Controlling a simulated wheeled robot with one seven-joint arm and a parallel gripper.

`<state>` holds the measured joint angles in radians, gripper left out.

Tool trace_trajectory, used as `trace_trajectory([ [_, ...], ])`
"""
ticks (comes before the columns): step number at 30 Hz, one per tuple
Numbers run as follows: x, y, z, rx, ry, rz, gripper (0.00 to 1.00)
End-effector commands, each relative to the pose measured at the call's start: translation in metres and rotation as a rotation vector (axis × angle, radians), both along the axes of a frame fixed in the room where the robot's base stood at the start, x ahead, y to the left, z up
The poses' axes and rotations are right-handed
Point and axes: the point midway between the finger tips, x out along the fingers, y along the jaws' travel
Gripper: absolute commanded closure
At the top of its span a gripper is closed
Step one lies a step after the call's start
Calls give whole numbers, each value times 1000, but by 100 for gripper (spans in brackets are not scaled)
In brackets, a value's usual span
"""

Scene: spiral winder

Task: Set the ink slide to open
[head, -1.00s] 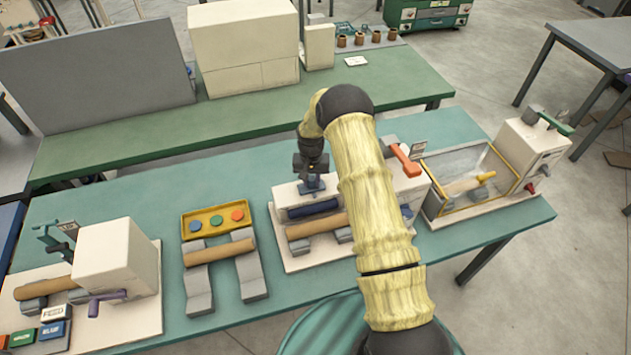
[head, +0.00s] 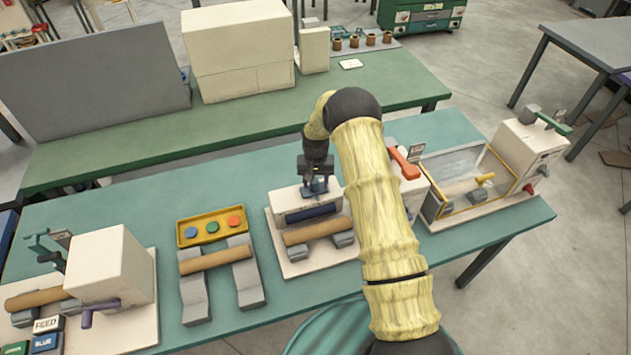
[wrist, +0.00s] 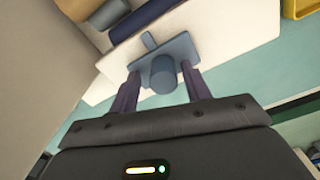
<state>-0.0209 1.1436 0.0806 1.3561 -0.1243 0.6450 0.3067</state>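The ink slide is a blue-grey plate with a round knob (wrist: 163,74) in the wrist view. It sits on top of the white inking unit (wrist: 215,35), above the dark blue roller (wrist: 138,20). In the head view the slide (head: 318,187) shows below my gripper (head: 316,180), partly covered by it. In the wrist view the two purple fingers of my gripper (wrist: 162,88) stand apart on either side of the knob, with a gap at each side. The fingers are open. I cannot tell from the slide's place alone whether it is open or closed.
An orange-handled lever (head: 403,163) stands right of the unit, partly behind my arm. A yellow tray with coloured buttons (head: 211,226) lies to the left. A clear-covered box (head: 465,180) stands at the right. The teal table (head: 130,195) is clear behind the tray.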

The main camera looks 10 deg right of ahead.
Motion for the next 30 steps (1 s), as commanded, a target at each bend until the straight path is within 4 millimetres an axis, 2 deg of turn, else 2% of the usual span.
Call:
trace_trajectory([
  [5,0,0,3,1,0,0,52],
  [11,1,0,22,2,-2,-1,52],
  [17,0,0,56,1,-3,-2,52],
  [30,1,0,144,0,-4,-1,52],
])
